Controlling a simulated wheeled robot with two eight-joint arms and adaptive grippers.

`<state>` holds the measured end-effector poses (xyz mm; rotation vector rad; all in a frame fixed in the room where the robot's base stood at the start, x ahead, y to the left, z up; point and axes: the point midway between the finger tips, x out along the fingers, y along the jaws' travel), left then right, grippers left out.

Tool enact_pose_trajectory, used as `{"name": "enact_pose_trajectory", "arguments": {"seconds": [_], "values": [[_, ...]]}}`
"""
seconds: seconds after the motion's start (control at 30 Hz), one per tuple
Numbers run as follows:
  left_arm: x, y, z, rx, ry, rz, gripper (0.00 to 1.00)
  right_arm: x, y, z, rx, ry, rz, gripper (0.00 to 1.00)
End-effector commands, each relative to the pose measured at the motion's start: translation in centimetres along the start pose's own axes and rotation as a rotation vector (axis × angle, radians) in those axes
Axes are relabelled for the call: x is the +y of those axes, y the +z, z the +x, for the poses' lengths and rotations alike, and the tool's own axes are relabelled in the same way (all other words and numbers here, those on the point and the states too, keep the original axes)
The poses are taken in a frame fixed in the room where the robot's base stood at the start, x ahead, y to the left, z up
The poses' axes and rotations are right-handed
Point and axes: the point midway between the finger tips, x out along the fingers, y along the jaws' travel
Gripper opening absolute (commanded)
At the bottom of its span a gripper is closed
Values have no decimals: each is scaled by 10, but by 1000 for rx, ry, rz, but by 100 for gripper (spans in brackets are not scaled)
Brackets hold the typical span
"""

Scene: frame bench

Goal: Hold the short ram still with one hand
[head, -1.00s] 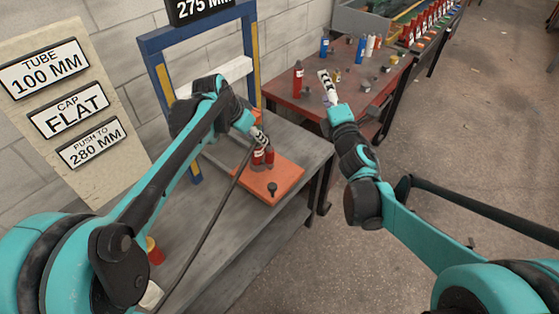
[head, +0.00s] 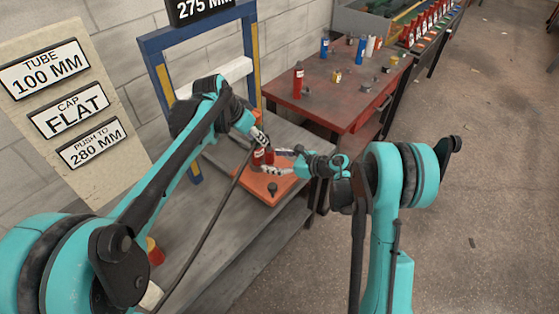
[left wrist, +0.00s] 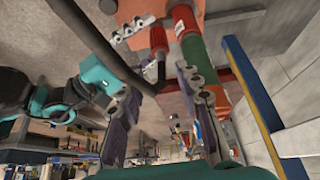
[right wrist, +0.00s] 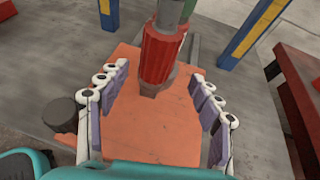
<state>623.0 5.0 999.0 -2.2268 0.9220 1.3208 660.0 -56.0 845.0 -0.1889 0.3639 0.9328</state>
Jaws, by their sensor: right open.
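Two red rams stand side by side on an orange plate (head: 262,190). The nearer red ram (right wrist: 160,52), with a grey rod on top, looks the shorter; it also shows in the left wrist view (left wrist: 159,40). The other ram, red with a green part (left wrist: 194,50), stands just behind it. My right gripper (head: 281,161) is open, low over the plate. In the right wrist view its fingers (right wrist: 163,88) are apart on either side of the nearer ram, without visible contact. My left gripper (head: 262,137) is above the rams; its fingers (left wrist: 160,95) look apart, one overlapping the green part.
A blue frame (head: 158,72) with yellow strips stands behind the plate on the grey bench (head: 225,225). A red bench (head: 330,105) with bottles and small parts is at the back right. A sign board (head: 60,105) stands at left. Open floor lies to the right.

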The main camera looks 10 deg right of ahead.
Motion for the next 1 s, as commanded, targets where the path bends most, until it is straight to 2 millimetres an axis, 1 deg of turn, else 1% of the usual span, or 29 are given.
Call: {"name": "enact_pose_trajectory", "arguments": {"seconds": [0.03, 0.1, 0.3, 0.47, 0.7, 0.73, 0.77, 0.8, 0.87, 0.9, 0.97, 1.0], "values": [[0, 0, 0, 0, 0, 0, 34, 2, 0, 10, -1, 4, -1, 65], [0, 0, 0, 0, 0, 0, 34, 1, 1, 21, -1, 2, 0, 65], [0, 0, 0, 0, 0, 0, 34, 1, 1, 48, -2, 2, 1, 65], [0, 0, 0, 0, 0, 0, 34, 0, 1, 57, -2, -1, 3, 65], [0, 0, 0, 0, 0, 0, 34, 0, 1, 58, -3, -1, 3, 65], [0, 0, 0, 0, 0, 0, 34, 0, 1, 58, -3, -1, 3, 62], [0, 0, 0, 0, 0, 0, 34, 0, 1, 58, -3, -1, 3, 54], [0, 0, 0, 0, 0, 0, 34, 0, 1, 58, -3, -1, 3, 44], [0, 0, 0, 0, 0, 0, 34, 0, 1, 58, -3, -1, 3, 28], [0, 0, 0, 0, 0, 0, 34, 0, 1, 58, -3, -1, 3, 17], [0, 0, 0, 0, 0, 0, 34, 0, 1, 58, -3, -1, 3, 1], [0, 0, 0, 0, 0, 0, 34, 0, 1, 58, -3, -1, 3, 0]]}}
